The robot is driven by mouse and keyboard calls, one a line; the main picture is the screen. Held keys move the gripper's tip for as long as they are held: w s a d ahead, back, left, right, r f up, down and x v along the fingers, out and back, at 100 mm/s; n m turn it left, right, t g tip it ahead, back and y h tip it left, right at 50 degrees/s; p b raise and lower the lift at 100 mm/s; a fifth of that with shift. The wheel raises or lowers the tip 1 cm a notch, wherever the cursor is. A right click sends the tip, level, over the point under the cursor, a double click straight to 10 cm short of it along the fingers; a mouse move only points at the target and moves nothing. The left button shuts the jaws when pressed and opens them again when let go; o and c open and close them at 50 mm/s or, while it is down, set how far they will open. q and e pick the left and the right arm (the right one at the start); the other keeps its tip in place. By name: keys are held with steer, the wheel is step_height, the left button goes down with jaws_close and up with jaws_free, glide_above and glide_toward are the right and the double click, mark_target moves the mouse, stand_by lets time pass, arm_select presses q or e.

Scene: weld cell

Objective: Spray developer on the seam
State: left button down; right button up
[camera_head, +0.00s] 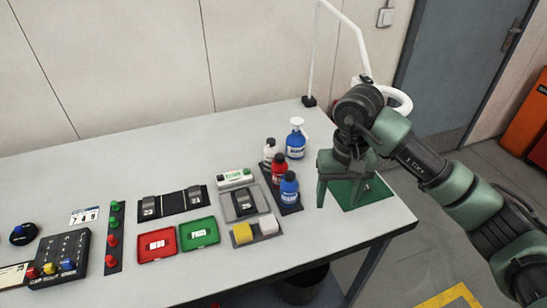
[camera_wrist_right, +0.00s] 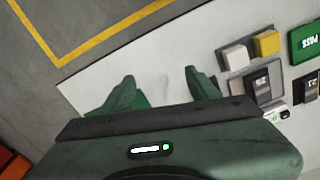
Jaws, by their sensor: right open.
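My right gripper (camera_head: 337,204) is open and empty above the green mat (camera_head: 372,190) at the table's right end. In the right wrist view its two fingers (camera_wrist_right: 159,76) stand apart with bare table between them. A white bottle (camera_head: 269,152), a red bottle (camera_head: 278,173) and a blue bottle (camera_head: 288,189) stand in a dark rack left of the gripper. I cannot read which holds developer. A dark numbered plate (camera_head: 239,205) sits in a grey holder and also shows in the right wrist view (camera_wrist_right: 263,88). A seam is too small to make out. My left gripper is out of view.
Yellow and white blocks (camera_head: 243,233) lie in a grey tray. Red (camera_head: 157,244) and green (camera_head: 199,234) trays lie left. A white lamp arm (camera_head: 313,50) rises at the back. The front right table is clear.

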steer(key=shift+c, duration=0.3)
jaws_close()
stand_by(1.6)
